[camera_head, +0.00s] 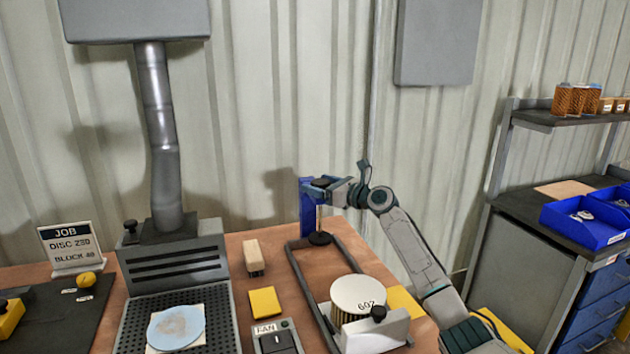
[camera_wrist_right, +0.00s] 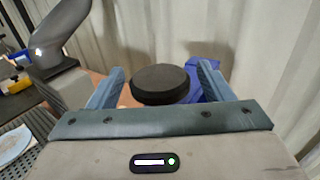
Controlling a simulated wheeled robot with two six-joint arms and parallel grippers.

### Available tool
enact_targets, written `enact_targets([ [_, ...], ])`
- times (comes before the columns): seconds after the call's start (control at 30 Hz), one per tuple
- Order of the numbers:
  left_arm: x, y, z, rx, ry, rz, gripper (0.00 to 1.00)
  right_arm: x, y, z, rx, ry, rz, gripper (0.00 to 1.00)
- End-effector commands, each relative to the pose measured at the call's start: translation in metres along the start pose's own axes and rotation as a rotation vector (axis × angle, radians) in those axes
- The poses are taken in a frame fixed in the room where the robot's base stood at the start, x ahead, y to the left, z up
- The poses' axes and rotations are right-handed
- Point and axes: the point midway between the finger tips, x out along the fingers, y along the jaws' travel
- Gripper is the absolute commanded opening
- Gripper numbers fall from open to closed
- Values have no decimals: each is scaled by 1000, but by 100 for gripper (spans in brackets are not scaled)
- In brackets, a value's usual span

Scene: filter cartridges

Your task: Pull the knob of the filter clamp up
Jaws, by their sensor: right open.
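The filter clamp (camera_head: 306,215) is a blue upright at the back of the table, with a thin rod and a dark round pad (camera_head: 320,238) below. Its black round knob (camera_head: 320,183) is at the top. My right gripper (camera_head: 328,187) reaches in from the right at knob height. In the right wrist view the knob (camera_wrist_right: 160,84) lies between the two open fingers of the gripper (camera_wrist_right: 162,72), with a visible gap at the left finger. The clamp's blue body shows behind the right finger. My left gripper is not in view.
A fume extractor (camera_head: 172,255) stands left. A shelf with blue bins (camera_head: 580,232) is at right.

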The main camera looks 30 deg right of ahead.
Motion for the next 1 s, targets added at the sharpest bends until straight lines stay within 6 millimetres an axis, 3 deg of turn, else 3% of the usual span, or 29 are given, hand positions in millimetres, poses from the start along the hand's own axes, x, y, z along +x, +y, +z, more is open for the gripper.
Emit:
enact_targets([
  [0.2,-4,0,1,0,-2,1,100,18,0,0,0,1,1,73],
  [0.5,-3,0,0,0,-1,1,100,20,0,-1,-2,1,0,73],
  [0.8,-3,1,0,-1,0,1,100,20,0,-1,-1,1,0,15],
  [0.83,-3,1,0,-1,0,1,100,20,0,-1,-1,1,0,11],
  [1.0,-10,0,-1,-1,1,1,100,20,0,6,-1,1,0,11],
])
